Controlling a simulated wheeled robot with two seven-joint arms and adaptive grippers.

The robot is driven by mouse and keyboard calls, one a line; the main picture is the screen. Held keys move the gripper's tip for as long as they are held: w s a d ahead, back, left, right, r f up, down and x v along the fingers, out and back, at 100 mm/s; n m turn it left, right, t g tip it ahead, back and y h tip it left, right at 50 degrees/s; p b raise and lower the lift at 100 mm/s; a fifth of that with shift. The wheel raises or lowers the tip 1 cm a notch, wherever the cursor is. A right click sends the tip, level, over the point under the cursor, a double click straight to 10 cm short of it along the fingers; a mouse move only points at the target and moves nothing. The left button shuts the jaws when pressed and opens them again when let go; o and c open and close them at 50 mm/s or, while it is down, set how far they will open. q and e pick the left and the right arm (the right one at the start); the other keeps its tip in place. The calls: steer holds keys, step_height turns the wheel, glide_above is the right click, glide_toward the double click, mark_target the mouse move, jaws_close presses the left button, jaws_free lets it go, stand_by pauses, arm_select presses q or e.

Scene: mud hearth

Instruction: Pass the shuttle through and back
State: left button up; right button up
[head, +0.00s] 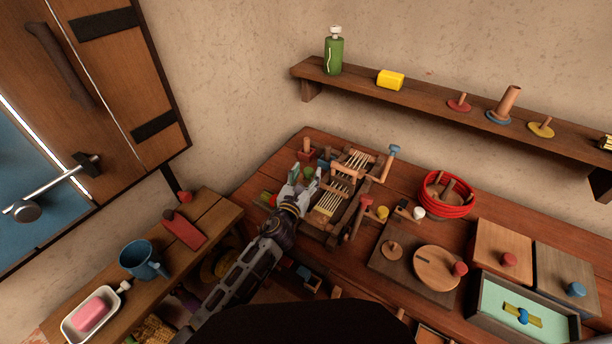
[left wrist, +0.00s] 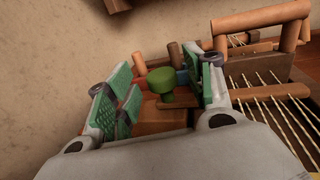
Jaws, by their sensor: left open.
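A small wooden loom (head: 354,203) with pale warp threads stands on the brown table. Its frame and threads also show at the right of the left wrist view (left wrist: 272,78). My left gripper (head: 305,176) is open at the loom's left side. In the left wrist view, a green round-topped knob (left wrist: 160,80) stands between and beyond the green-padded fingers, with a visible gap on its left. The right finger is close to it, and I cannot tell whether they touch. I cannot identify the shuttle for certain; the knob may be part of it. My right gripper is not in view.
A shelf (head: 440,97) hangs above. A lower bench (head: 214,215) with a blue mug (head: 140,260) is at left.

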arm_select(q)
steer(key=shift+v, duration=6)
